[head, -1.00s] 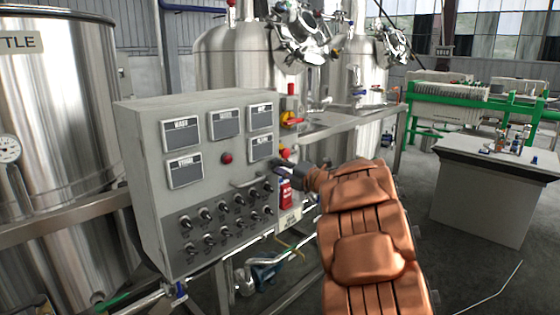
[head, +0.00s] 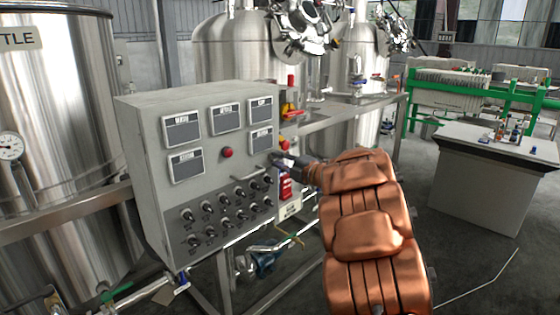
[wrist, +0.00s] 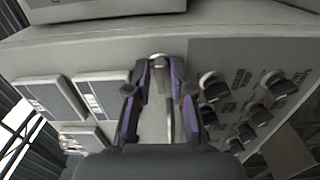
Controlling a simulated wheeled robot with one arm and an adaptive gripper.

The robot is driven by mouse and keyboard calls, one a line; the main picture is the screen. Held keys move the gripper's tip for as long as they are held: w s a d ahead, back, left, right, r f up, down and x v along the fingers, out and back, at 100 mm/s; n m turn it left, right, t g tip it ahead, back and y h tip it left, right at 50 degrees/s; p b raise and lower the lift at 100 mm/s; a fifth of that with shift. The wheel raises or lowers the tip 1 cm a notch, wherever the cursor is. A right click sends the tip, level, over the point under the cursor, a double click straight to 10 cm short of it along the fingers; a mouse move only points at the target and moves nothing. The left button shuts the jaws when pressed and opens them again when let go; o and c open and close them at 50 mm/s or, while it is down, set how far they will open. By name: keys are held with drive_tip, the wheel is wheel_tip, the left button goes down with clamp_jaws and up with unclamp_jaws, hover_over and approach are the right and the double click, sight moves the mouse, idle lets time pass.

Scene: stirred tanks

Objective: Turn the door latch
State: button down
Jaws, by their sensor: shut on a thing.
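The door latch (wrist: 158,88) is a small, pale metal handle with a rounded end on the grey control cabinet (head: 140,180). In the wrist view it lies between the two dark, purple-edged fingers of my gripper (wrist: 157,95), which are shut on it. Its lower part runs down between the fingers, and its far end is partly hidden by my gripper. In the head view my gripper (head: 279,158) reaches the right edge of the cabinet front, beside the lower right display.
Rows of black knobs (wrist: 278,84) sit right of the fingers in the wrist view, with framed displays (wrist: 52,98) to the left. A red button (head: 227,152) is on the cabinet front. Steel tanks (head: 235,55) and pipes stand behind. A white counter (head: 480,185) stands right.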

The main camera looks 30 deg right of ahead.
drive_tip(key=c, duration=1.2)
unclamp_jaws()
drive_tip(key=shift+c, duration=0.2)
drive_tip(key=shift+s, duration=0.1)
drive_tip(key=v, duration=1.1)
drive_tip(key=shift+s+d, duration=0.2)
drive_tip(key=shift+s, duration=0.2)
